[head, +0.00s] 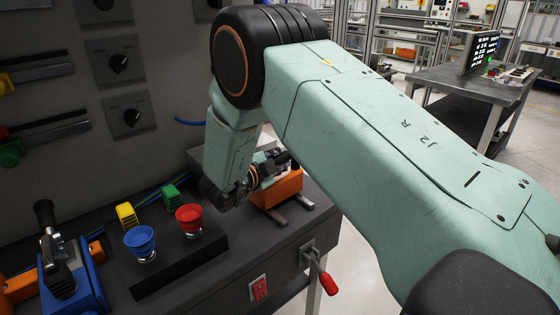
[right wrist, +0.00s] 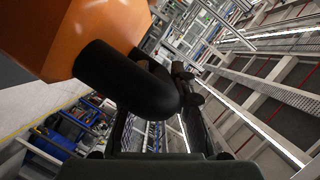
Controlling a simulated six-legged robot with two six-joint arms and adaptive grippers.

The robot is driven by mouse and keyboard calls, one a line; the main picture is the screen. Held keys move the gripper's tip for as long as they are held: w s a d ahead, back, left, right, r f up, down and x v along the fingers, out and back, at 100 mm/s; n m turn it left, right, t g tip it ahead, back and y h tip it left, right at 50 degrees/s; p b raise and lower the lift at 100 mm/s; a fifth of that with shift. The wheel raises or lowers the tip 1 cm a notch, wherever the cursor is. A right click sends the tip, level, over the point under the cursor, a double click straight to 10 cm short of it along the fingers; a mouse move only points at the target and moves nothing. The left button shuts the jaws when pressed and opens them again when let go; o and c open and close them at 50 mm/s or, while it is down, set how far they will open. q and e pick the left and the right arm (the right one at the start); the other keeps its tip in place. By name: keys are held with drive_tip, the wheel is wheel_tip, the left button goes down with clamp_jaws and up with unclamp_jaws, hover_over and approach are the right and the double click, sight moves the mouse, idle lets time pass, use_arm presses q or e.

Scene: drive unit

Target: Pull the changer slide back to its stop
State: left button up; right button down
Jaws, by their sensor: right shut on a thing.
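An orange unit (head: 280,190) stands on dark feet near the right end of the dark bench. It fills the upper left of the right wrist view (right wrist: 90,30), where a curved black handle (right wrist: 125,82) comes out of it. I take this unit to be the changer with its slide. My right gripper (head: 280,161) reaches in over the unit and is shut on the black handle, which lies between its dark fingers in the right wrist view (right wrist: 160,108). My wrist hides part of the unit in the head view, so the slide's position cannot be told. My left gripper is out of view.
A blue cup (head: 140,243) and a red cup (head: 189,220) stand on a raised black block left of the unit. A blue device with a black lever (head: 55,255) is at the left. A red-handled crank (head: 325,280) juts from the bench front.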

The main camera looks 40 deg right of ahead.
drive_tip(key=shift+s+d, duration=0.1)
drive_tip(key=shift+s, duration=0.1)
drive_tip(key=c, duration=1.6)
unclamp_jaws()
drive_tip(key=shift+f, duration=0.1)
drive_tip(key=o, duration=0.5)
drive_tip(key=shift+s+r, duration=0.25)
drive_tip(key=shift+c, duration=0.2)
drive_tip(key=shift+w+f, duration=0.2)
drive_tip(key=shift+w, duration=0.1)
drive_tip(key=v, duration=0.7)
drive_tip(key=shift+s+a+r, duration=0.1)
drive_tip(key=shift+s+a, duration=0.1)
drive_tip(key=shift+a, duration=0.1)
drive_tip(key=shift+w, duration=0.1)
